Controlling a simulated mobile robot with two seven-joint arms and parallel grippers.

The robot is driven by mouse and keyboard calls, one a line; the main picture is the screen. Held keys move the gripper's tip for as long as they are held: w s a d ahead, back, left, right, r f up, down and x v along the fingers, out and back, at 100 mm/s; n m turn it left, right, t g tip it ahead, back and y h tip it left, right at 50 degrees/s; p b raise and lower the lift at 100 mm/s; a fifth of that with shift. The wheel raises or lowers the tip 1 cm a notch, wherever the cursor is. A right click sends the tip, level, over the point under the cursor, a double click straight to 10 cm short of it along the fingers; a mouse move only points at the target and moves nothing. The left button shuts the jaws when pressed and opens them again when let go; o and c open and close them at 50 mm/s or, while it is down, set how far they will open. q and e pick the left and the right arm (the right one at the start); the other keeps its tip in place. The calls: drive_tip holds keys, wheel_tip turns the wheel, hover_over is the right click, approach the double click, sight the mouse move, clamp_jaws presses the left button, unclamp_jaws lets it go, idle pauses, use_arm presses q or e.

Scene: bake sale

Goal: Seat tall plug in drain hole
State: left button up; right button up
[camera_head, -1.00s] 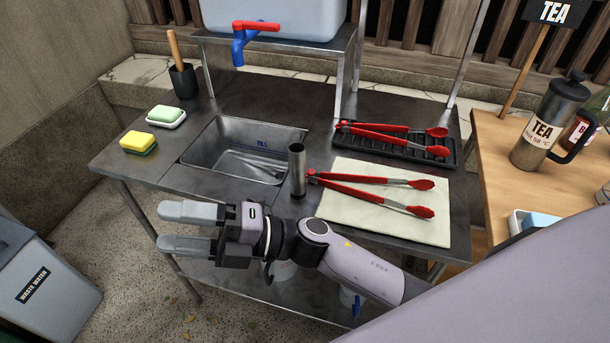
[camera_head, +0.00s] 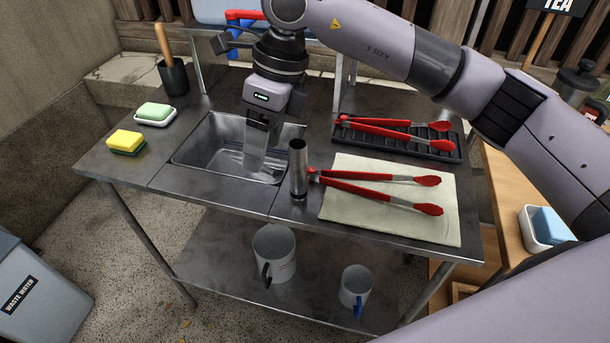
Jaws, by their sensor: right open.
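The tall plug (camera_head: 298,170) is a metal tube standing upright on the steel table, just right of the sink basin (camera_head: 200,150). My right gripper (camera_head: 256,160) points straight down over the basin, left of the plug and apart from it. Its fingers are open, seen nearly edge-on, with no object visible between them. The drain hole is not visible; the gripper covers part of the basin. My left gripper is not in view.
Red tongs (camera_head: 385,190) lie on a pale cloth (camera_head: 345,210) right of the plug, one end close to it. More tongs rest on a black rack (camera_head: 450,152). A sponge (camera_head: 126,141) and soap (camera_head: 154,111) are on the left. Mugs (camera_head: 275,262) stand on the lower shelf.

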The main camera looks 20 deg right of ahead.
sight(298, 166)
drive_tip(key=d+h, duration=0.1)
drive_tip(key=d, duration=0.1)
drive_tip(key=d+h, duration=0.2)
drive_tip(key=shift+w+d+r+t, duration=0.15)
drive_tip(key=shift+d+t, duration=0.15)
drive_tip(key=shift+d, duration=0.05)
drive_tip(key=shift+s+f, duration=0.25)
drive_tip(key=f, duration=0.2)
drive_tip(key=f+p, duration=0.1)
drive_tip(key=f, duration=0.4)
drive_tip(key=shift+w+d+p, duration=0.25)
drive_tip(key=shift+p, duration=0.05)
clamp_jaws()
